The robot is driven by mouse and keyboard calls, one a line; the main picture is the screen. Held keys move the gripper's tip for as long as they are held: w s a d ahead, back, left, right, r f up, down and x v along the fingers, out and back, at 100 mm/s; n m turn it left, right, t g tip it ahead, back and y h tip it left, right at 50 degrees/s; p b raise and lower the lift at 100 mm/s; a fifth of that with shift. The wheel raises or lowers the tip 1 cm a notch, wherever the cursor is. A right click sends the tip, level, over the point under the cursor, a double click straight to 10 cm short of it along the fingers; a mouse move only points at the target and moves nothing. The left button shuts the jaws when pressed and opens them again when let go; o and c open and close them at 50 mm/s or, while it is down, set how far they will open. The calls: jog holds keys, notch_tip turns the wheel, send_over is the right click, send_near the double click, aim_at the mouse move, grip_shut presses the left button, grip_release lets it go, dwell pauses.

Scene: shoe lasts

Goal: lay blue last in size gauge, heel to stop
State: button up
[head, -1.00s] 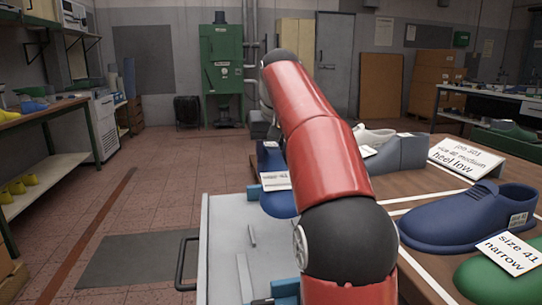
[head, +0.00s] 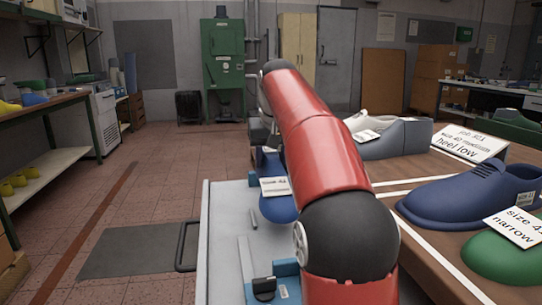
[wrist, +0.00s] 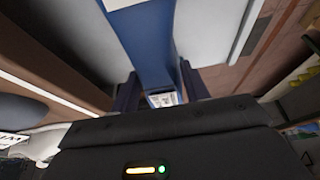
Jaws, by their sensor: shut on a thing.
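A blue last (head: 279,209) with a white tag (head: 274,187) shows left of my red arm in the head view, over the grey worktop. In the wrist view the blue last (wrist: 147,48) runs between the two dark fingers of my gripper (wrist: 158,92), which is shut on it. A light-blue fixture (head: 287,281) with a dark knob lies on the worktop near my arm and looks like part of the size gauge. My arm covers the rest, so I cannot see its heel stop or whether the last touches it.
The grey worktop (head: 222,240) has a thin metal strip (head: 245,262) on it. On the brown table at right are a blue shoe (head: 455,205), a green last (head: 490,258), a grey last (head: 408,140) and a "heel low" card (head: 470,142). Open floor lies left.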

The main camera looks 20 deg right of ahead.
aim_at(273, 161)
jog(key=shift+f+b, duration=1.7)
jog(key=shift+f, duration=0.9)
jog(key=shift+f, duration=0.2)
jog(key=o, duration=1.5)
jog(key=p+v, duration=0.2)
jog(key=v, duration=0.5)
jog(key=shift+s+r, duration=0.2)
jog(key=shift+r, duration=0.15)
